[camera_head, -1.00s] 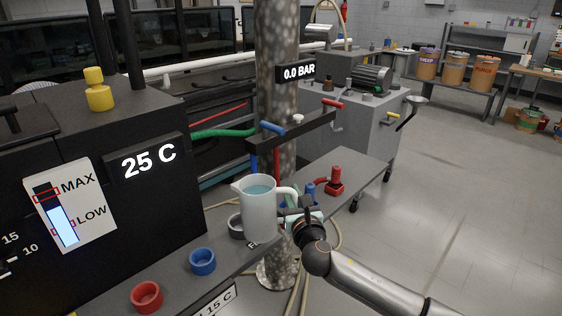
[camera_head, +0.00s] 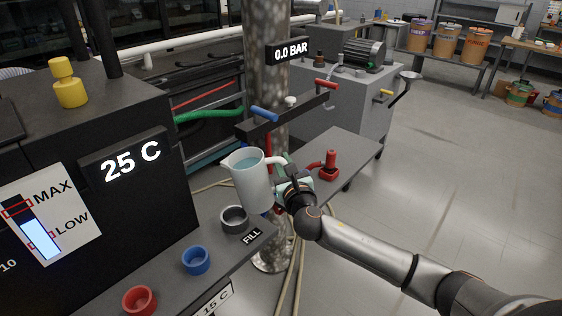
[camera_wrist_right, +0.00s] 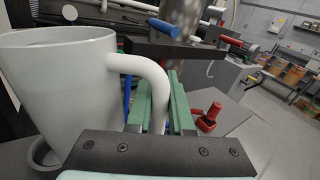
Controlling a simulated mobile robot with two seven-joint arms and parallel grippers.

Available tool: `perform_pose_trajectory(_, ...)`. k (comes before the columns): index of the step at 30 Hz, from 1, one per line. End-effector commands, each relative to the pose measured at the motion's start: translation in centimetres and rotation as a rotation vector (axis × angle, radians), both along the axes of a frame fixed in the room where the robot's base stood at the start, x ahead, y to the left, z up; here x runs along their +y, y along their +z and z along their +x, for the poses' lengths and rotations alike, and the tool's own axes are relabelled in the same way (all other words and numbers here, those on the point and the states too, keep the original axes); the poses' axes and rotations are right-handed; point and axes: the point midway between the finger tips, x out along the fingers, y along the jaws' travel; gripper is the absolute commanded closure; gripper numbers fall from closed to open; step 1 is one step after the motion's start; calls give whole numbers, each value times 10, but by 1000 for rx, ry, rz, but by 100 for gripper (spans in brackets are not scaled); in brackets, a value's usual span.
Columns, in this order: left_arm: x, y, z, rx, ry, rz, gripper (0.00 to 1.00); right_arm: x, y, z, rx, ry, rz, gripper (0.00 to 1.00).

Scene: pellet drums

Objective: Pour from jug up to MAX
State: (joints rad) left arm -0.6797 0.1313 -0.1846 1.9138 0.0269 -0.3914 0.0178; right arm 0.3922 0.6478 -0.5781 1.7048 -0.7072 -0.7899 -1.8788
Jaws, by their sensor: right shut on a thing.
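The white jug (camera_head: 250,184) with bluish liquid is held up off the bench, leaning slightly left, its spout to the left. My right gripper (camera_head: 280,176) is shut on its handle. In the right wrist view the handle (camera_wrist_right: 156,82) passes between the green fingers (camera_wrist_right: 163,105). The grey filler ring (camera_head: 234,220) with a FILL label (camera_head: 252,237) is just below the jug. The level gauge (camera_head: 48,215) shows a light-blue column topping out between the LOW and MAX marks. My left gripper is out of view.
A blue ring (camera_head: 195,260) and a red ring (camera_head: 139,300) are on the front ledge. A valve bar with a blue handle (camera_head: 264,114) and a mottled column (camera_head: 269,70) stand behind the jug. A red valve (camera_head: 329,166) is to the right. The yellow-topped fitting (camera_head: 68,84) is on the black tank.

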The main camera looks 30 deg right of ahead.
Motion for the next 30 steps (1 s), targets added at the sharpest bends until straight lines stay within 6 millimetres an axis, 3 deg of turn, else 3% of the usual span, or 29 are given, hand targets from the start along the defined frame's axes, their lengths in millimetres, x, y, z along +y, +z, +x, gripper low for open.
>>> perform_pose_trajectory(1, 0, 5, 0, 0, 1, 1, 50, -1, 8, 0, -3, 0, -14, 100)
perform_pose_trajectory(30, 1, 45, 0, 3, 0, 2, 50, -1, 45, 1, 104, -1, -454, 100)
